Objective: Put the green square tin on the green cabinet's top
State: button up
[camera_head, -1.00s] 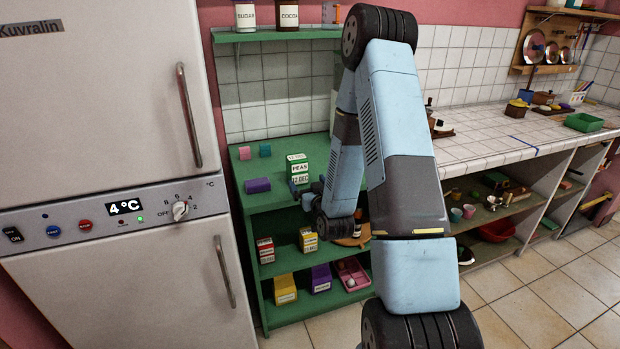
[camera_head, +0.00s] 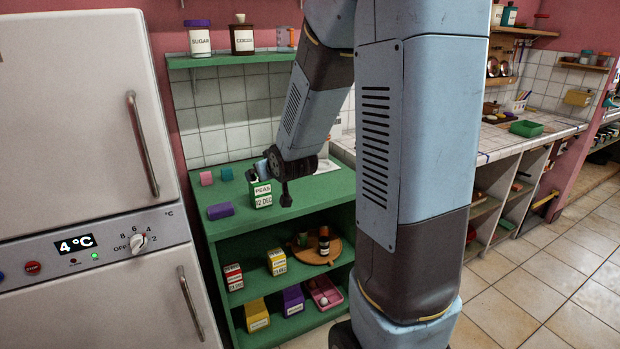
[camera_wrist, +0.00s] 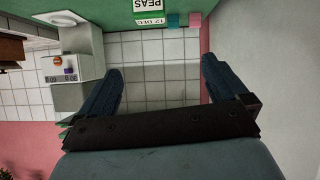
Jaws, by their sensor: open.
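The green square tin (camera_head: 262,196), with white labels reading PEAS and 12 DEC, appears to stand upright on the green cabinet's top (camera_head: 232,228). My gripper (camera_head: 262,168) is just above and behind the tin in the head view, where the wrist partly hides it. In the wrist view, my gripper (camera_wrist: 162,66) is open, with nothing between its fingers. There the tin (camera_wrist: 149,12) shows at the upper edge, beyond the fingertips and apart from them; the picture is upside down and cuts off the tin's lower part.
A purple block (camera_head: 220,211), a pink block (camera_head: 206,178) and a teal block (camera_head: 226,174) lie left of the tin. The lower shelves hold several tins and a pink tray (camera_head: 325,293). A shelf (camera_head: 232,58) with jars hangs above. The fridge (camera_head: 90,120) stands left.

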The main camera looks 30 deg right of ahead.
jog(key=s+a+r+g, duration=0.1)
jog(key=s+r+g, duration=0.2)
jog(key=s, duration=1.2)
jog(key=s+a+r+m+g, duration=0.1)
jog(key=s+r+g, duration=0.2)
jog(key=s+r, duration=0.6)
jog(key=s, duration=0.5)
jog(key=shift+s+a, duration=0.2)
jog(key=shift+s, duration=0.2)
